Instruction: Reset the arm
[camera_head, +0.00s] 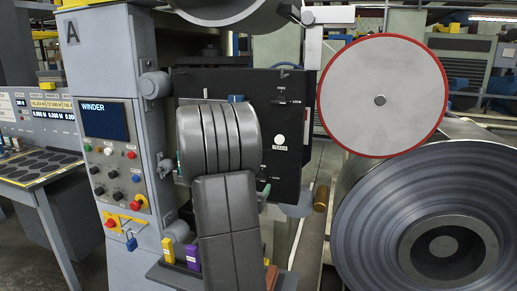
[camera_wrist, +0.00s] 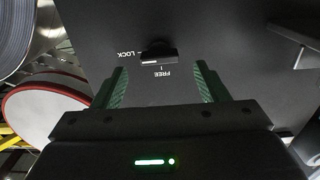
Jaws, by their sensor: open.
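My arm (camera_head: 222,150) stands in front of a black panel (camera_head: 298,125) in the head view and hides part of it. My gripper is mostly hidden behind the arm there; bits of green finger show on either side. In the wrist view my gripper (camera_wrist: 161,84) is open, with its two green fingers apart and nothing between the tips. A small black switch (camera_wrist: 160,56) marked LOCK and FREE sits on the dark panel just beyond and between the fingertips. The lettering appears upside down. I see no contact between fingers and switch.
A grey control cabinet (camera_head: 120,190) with a WINDER screen (camera_head: 106,121) stands left of the panel. A red-rimmed grey disc (camera_head: 382,85) and a large steel coil (camera_head: 440,190) are at the right. Yellow and purple blocks (camera_head: 193,256) sit low beside my arm.

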